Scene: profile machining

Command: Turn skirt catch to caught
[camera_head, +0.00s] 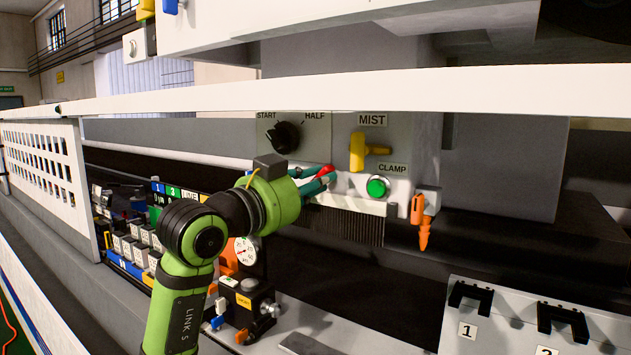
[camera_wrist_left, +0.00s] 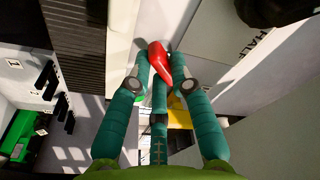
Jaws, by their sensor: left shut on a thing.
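A red handle (camera_head: 325,170), which I take to be the skirt catch, sits at the lower edge of the grey panel, above a dark bristle skirt (camera_head: 335,222). Its label is not visible. My left gripper (camera_head: 329,177) reaches it from the left and partly hides it. The handle's tip points back toward the palm. My right gripper is in neither view.
The panel carries a black START/HALF knob (camera_head: 284,136), a yellow MIST handle (camera_head: 358,152) and a green CLAMP button (camera_head: 377,187). An orange tool (camera_head: 421,220) hangs to the right. A white rail (camera_head: 420,92) crosses above.

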